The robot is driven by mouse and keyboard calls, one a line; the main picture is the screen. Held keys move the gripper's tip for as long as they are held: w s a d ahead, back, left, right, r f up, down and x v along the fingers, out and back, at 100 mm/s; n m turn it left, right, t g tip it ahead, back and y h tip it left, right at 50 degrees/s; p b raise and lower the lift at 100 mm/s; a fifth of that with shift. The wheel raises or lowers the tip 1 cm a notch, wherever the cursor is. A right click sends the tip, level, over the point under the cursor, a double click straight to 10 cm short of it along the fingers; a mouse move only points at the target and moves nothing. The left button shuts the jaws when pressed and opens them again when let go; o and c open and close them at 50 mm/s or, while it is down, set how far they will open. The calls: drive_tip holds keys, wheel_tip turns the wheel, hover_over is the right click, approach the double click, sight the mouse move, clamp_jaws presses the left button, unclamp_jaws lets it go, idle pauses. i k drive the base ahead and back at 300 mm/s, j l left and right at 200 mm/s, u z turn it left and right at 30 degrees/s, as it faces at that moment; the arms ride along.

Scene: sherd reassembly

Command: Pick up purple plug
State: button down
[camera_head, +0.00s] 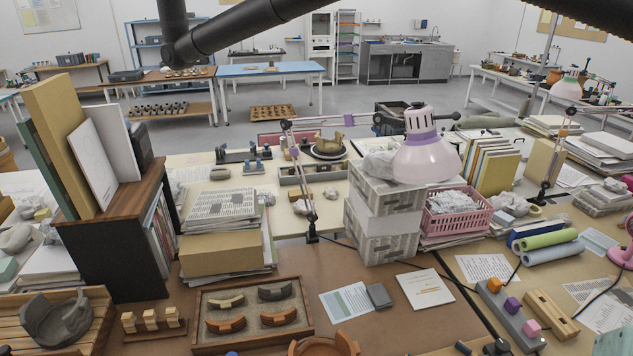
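The purple plug (511,305) is a small purple block. It sits in the middle of a grey power strip (521,324) at the lower right of the desk. An orange plug (494,285) stands behind it and a pink plug (532,327) in front of it on the same strip. Dark arm links, which look like mine, cross the top of the picture, far from the strip. I cannot make out my gripper's fingers in this view.
A wooden block (551,315) lies close to the strip's right. A dark cable runs along its left. Green and blue rolls (549,239) lie behind it. A sherd tray (251,318) lies front left.

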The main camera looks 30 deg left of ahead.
sight(512, 305)
drive_tip(key=l+u, duration=0.15)
drive_tip(key=u, duration=3.3)
drive_tip(key=z, duration=3.35)
drive_tip(key=i+l, duration=0.2)
drive_tip(key=i+l+u, duration=0.15)
drive_tip(key=l, duration=0.2)
